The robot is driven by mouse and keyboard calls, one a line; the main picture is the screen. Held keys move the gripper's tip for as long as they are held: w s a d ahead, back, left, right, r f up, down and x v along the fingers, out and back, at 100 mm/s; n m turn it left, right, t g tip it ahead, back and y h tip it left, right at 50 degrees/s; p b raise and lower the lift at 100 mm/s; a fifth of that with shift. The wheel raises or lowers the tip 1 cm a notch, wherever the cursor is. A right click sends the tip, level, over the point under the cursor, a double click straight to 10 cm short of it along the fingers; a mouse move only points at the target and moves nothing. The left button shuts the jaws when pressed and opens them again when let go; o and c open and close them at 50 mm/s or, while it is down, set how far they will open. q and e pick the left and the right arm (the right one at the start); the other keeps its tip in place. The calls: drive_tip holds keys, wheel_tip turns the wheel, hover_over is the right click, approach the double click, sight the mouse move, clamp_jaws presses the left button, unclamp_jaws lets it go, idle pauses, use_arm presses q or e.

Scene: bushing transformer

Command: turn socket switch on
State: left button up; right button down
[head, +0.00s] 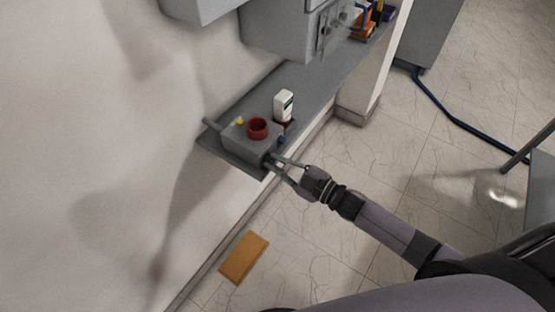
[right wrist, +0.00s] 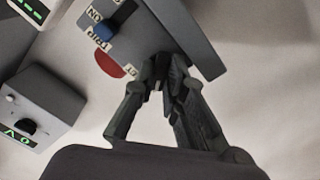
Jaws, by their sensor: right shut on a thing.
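A grey socket box (head: 247,141) with a red round socket (head: 257,127) on top sits at the near end of the wall shelf. My right gripper (head: 271,163) is at the box's near right face. Its fingers (right wrist: 166,76) are shut on a small dark switch at the labelled face, largely hidden between the fingertips. My left gripper is not in view.
A white device (head: 284,105) stands just behind the box on the grey shelf (head: 305,88). A larger grey cabinet (head: 285,30) hangs above the shelf. An orange-brown board (head: 244,258) lies on the floor. A blue cable (head: 450,118) runs across the floor at right.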

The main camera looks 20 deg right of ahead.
drive_tip(key=m+p, duration=0.1)
drive_tip(key=m, duration=0.2)
drive_tip(key=shift+m, duration=2.2)
drive_tip(key=shift+f, duration=0.1)
drive_tip(key=c, duration=1.9)
unclamp_jaws()
drive_tip(key=v, duration=1.2)
drive_tip(key=shift+d, duration=0.1)
